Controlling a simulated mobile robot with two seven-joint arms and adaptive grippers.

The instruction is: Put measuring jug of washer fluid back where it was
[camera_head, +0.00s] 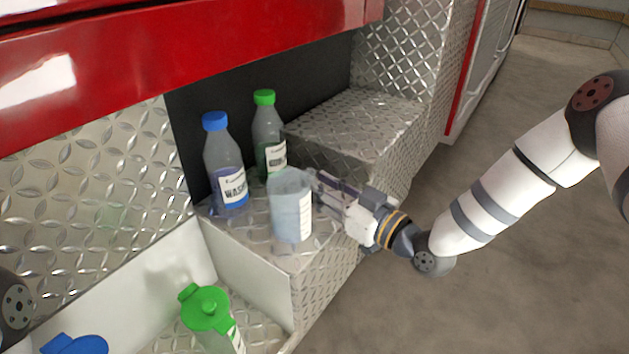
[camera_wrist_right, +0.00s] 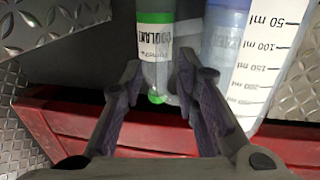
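The measuring jug (camera_head: 290,208), clear with pale blue fluid, stands upright on the diamond-plate ledge (camera_head: 258,240), in front of two bottles. It also shows at the right of the right wrist view (camera_wrist_right: 268,50), with ml marks on its wall. My right gripper (camera_head: 322,188) is just right of the jug in the head view. In the right wrist view its two fingers (camera_wrist_right: 158,75) are apart with nothing gripped between them; the jug is outside them, beside one finger. Whether that finger touches the jug I cannot tell. My left gripper is not in view.
A blue-capped washer bottle (camera_head: 226,170) and a green-capped coolant bottle (camera_head: 268,140) stand behind the jug. A raised metal block (camera_head: 355,125) is behind the gripper. A green-lidded container (camera_head: 207,312) and a blue lid (camera_head: 75,344) are in the lower bay. Open floor lies right.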

